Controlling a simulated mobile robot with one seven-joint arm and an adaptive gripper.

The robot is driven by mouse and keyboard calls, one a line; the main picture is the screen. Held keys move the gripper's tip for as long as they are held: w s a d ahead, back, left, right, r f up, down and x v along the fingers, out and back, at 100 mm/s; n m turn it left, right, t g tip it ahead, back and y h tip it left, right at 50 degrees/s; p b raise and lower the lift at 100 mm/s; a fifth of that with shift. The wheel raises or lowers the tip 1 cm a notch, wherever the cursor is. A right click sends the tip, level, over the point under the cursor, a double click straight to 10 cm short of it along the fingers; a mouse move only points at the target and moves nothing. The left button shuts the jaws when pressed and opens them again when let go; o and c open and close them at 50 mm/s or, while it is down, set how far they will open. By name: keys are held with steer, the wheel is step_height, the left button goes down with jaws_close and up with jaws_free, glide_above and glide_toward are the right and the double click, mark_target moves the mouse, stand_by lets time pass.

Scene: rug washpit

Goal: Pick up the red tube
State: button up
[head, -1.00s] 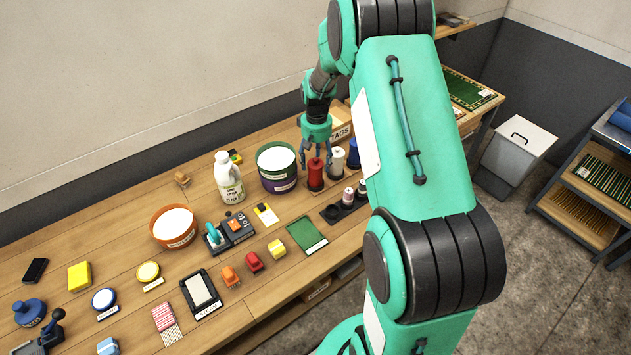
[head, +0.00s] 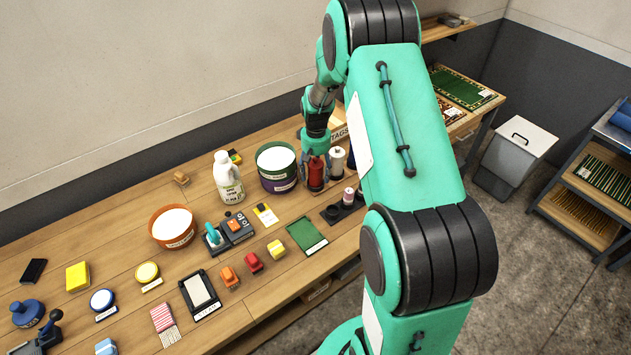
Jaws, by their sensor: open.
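The red tube (head: 316,172) stands upright on the wooden table, beside the green and purple tubs. It looks like a red spool or cylinder. My gripper (head: 315,168) is lowered from above over it, with its fingers on either side of the tube's upper part. The gripper is open; I cannot tell whether a finger touches the tube. The far side of the tube and part of the fingers are hidden.
A white spool (head: 337,162) stands close on the right. The stacked tubs (head: 277,181) stand close on the left. A white jug (head: 228,178) is farther left. A dark holder (head: 333,214) with small spools lies in front.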

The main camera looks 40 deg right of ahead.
mark_target(316, 176)
steer(key=shift+f, duration=1.6)
steer(key=c, duration=1.6)
steer(key=shift+r, duration=0.1)
steer(key=shift+r, duration=0.4)
step_height(316, 176, up, 3)
steer(key=shift+w+r, duration=0.1)
steer(key=s+a, duration=0.2)
steer(key=s, duration=0.3)
steer(key=s+a+p, duration=0.1)
steer(key=s+a, duration=0.1)
steer(key=s, duration=0.3)
steer(key=s+a+r, duration=0.1)
steer(key=s+a, duration=0.1)
steer(key=s, duration=0.2)
steer(key=shift+s+a+p, duration=0.25)
steer(key=shift+s+p, duration=0.1)
steer(key=shift+s, duration=0.05)
